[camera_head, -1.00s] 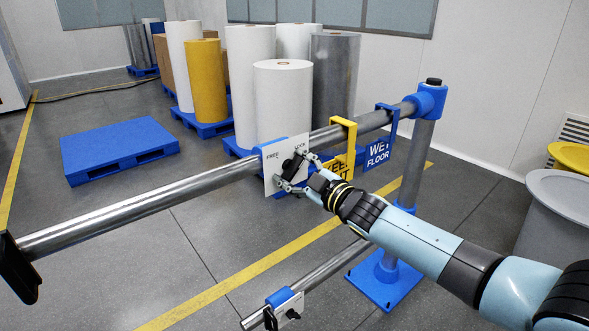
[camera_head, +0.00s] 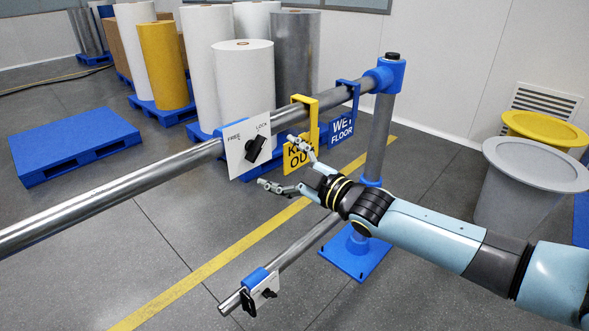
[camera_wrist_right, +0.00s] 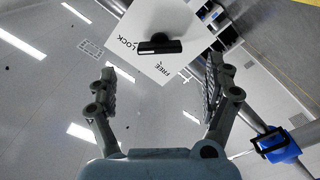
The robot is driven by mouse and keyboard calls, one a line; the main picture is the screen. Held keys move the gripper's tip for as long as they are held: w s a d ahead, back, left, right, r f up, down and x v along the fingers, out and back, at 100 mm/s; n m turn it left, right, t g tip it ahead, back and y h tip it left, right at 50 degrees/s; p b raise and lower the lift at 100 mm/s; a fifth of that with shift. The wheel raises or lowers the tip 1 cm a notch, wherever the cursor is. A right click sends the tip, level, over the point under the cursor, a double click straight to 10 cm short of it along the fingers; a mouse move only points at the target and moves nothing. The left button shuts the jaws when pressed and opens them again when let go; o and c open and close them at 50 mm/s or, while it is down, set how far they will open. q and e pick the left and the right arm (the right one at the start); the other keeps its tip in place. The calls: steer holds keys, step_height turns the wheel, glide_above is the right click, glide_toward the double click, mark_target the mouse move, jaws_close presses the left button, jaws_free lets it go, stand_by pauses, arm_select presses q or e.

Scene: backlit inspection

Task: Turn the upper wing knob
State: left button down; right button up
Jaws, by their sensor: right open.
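The upper wing knob (camera_head: 255,148) is black and sits on a white plate (camera_head: 236,163) on the upper rail. FREE is printed at the plate's left and LOCK at its upper right. The wing is tilted, its upper end toward LOCK. It also shows in the right wrist view (camera_wrist_right: 160,45), one end toward LOCK. My right gripper (camera_head: 277,161) is open and empty, its fingers apart, right of the knob and not touching it. In the right wrist view the fingers (camera_wrist_right: 160,85) point toward the plate with a gap before the knob. My left gripper is not in view.
A second plate with a black knob (camera_head: 268,294) is on the lower rail (camera_head: 302,248). A yellow KEEP OUT sign (camera_head: 290,160) and a blue WET FLOOR sign (camera_head: 340,128) hang on the upper rail, close to my gripper.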

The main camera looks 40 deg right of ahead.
steer(key=s, duration=0.4)
steer(key=shift+d, duration=0.15)
steer(key=shift+f, duration=0.15)
